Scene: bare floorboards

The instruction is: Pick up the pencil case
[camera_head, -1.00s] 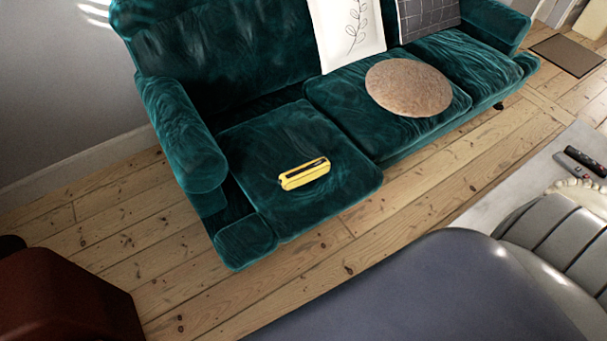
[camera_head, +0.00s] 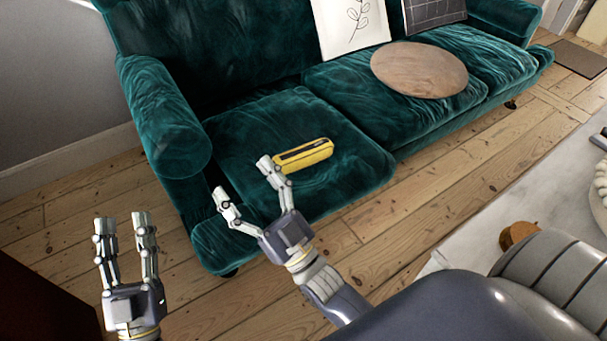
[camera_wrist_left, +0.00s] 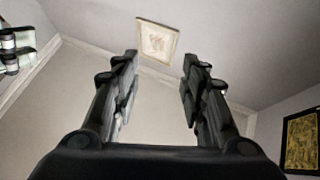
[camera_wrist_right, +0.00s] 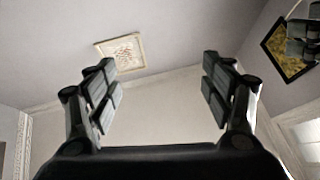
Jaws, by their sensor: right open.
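The yellow pencil case (camera_head: 306,156) with a dark strip on top lies on the left seat cushion of the green sofa (camera_head: 345,180). My right gripper (camera_head: 245,182) is open and empty in front of that cushion. In the head view one of its fingertips overlaps the left end of the case; I cannot tell whether they touch. My left gripper (camera_head: 125,222) is open and empty over the floor, left of the sofa. Both wrist views show spread fingers, the left (camera_wrist_left: 160,75) and the right (camera_wrist_right: 160,75), with only walls and pictures beyond.
A round brown cushion (camera_head: 419,69) lies on the middle seat. A white leaf-print cushion (camera_head: 350,25) and a dark checked one (camera_head: 434,13) lean on the backrest. The sofa's armrest (camera_head: 165,120) rises left of the case. Bare floorboards (camera_head: 75,215) lie left of the sofa.

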